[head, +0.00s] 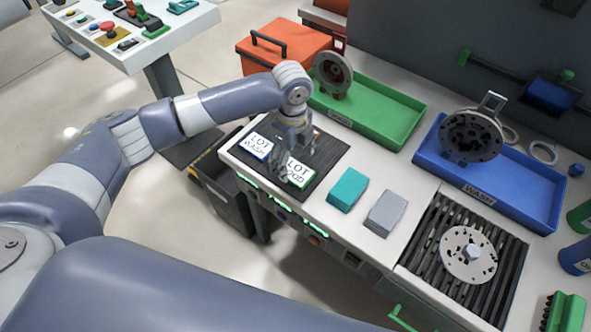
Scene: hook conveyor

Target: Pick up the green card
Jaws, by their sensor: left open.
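The green-edged card (299,172), printed LOT and a second word that is partly covered, lies on a black mat (326,158) at the left end of the white bench. A blue-edged card (257,146) marked LOT WASH lies to its left on the same mat. My left gripper (291,157) is open and points down over the mat, right at the green card. Its fingers cover part of that card. I cannot tell whether they touch it. My right gripper is not in view.
A teal block (348,189) and a grey block (387,213) stand right of the mat. Behind are a green tray (385,115) and a blue tray (520,190) with metal discs. A slotted rack (427,238) holds another disc (467,256). An orange toolbox (285,55) stands at the back left.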

